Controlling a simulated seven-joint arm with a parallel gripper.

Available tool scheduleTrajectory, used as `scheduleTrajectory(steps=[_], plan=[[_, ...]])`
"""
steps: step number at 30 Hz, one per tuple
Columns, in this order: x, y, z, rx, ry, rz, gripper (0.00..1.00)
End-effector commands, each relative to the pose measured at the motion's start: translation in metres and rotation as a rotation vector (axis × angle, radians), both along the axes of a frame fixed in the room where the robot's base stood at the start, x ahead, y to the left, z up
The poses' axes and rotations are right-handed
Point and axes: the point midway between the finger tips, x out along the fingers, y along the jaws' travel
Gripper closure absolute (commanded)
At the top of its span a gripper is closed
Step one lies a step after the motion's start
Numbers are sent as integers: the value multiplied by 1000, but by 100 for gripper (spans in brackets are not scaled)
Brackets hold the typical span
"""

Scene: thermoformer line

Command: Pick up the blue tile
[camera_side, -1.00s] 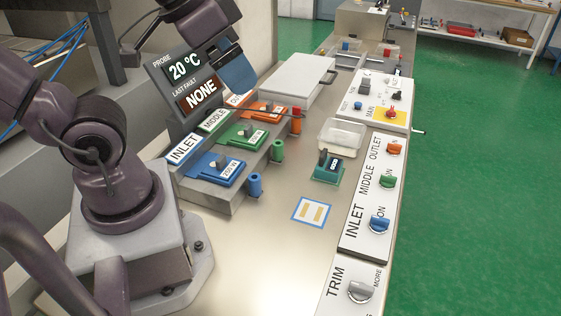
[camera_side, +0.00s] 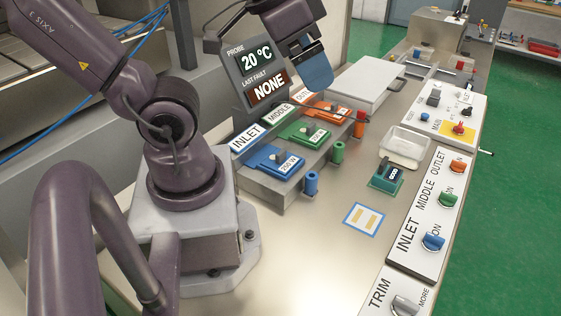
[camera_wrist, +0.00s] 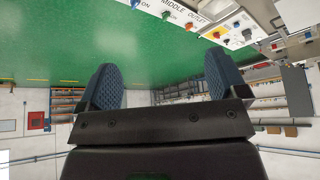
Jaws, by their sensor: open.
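The blue tile (camera_side: 276,159), with a small knob and a white wattage label, sits on the lowest step of the grey stepped rack (camera_side: 262,190), beside the INLET sign. My gripper (camera_side: 318,82) is up by the display panel, above and behind the tile in the side view and well apart from it. The tile does not show in the wrist view.
Green tile (camera_side: 304,133) and orange tile (camera_side: 328,109) sit on the higher steps. Coloured posts stand along the rack's front, including a blue one (camera_side: 311,184). A display panel (camera_side: 258,65) rises behind.

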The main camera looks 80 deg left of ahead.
Motion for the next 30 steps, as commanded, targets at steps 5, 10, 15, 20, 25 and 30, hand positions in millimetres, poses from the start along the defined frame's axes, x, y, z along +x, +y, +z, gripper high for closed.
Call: scheduleTrajectory(steps=[5, 10, 15, 20, 25, 30], plan=[[0, 0, 0, 0, 0, 0, 9], [0, 0, 0, 0, 0, 0, 9], [0, 0, 0, 0, 0, 0, 32], [0, 0, 0, 0, 0, 0, 57], [0, 0, 0, 0, 0, 0, 57], [2, 14, -9, -3, 48, 69, 57]])
